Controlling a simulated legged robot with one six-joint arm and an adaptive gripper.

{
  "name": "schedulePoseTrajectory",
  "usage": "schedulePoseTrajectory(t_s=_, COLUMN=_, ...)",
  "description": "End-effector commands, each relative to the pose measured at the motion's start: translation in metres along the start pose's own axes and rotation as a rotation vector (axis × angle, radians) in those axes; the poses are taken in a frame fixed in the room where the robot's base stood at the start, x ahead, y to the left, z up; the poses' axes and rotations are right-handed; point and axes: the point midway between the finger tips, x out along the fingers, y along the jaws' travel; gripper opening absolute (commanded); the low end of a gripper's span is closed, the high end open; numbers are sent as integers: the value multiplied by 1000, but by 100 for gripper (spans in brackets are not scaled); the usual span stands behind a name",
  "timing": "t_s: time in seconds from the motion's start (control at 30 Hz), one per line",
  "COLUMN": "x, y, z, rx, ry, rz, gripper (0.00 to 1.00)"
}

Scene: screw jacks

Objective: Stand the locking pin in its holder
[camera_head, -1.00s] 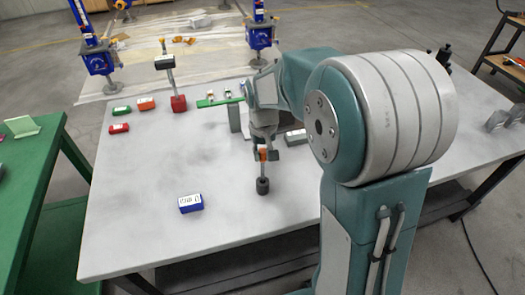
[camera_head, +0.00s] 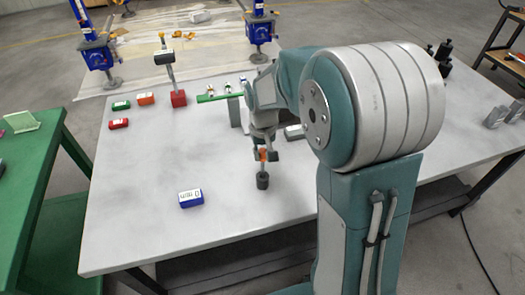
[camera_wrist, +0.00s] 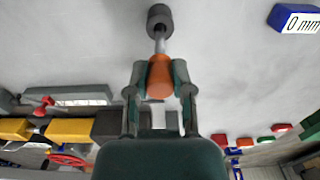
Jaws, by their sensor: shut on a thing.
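The locking pin, with an orange grip (camera_head: 262,155) and a grey metal shaft, is held in my gripper (camera_head: 264,157). In the wrist view both fingers close on the orange grip (camera_wrist: 159,78), and the shaft points away from my gripper. The holder, a small dark cylinder (camera_head: 262,181), stands on the table directly below the pin. It also shows in the wrist view (camera_wrist: 159,16) in line with the shaft. The shaft's lower end meets the holder's top. How deep it sits inside is hidden. The pin looks about upright.
A blue labelled block (camera_head: 190,198) lies to the left on the grey table (camera_head: 140,200). A red block (camera_head: 179,98) carries a post farther back. Small green (camera_head: 121,105), orange (camera_head: 146,98) and red (camera_head: 119,124) blocks lie at the back left. The table between is clear.

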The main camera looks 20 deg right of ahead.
Motion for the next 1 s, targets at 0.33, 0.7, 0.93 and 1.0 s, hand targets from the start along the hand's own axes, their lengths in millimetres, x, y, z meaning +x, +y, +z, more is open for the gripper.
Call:
schedulePoseTrajectory(t_s=0.33, x=8, y=0, z=0, rx=0, ry=-2, rz=0, gripper=0)
schedulePoseTrajectory(t_s=0.7, x=15, y=0, z=0, rx=0, ry=-1, rz=0, gripper=0)
schedulePoseTrajectory(t_s=0.93, x=20, y=0, z=0, rx=0, ry=-1, rz=0, gripper=0)
schedulePoseTrajectory(t_s=1.0, x=22, y=0, z=0, rx=0, ry=-1, rz=0, gripper=0)
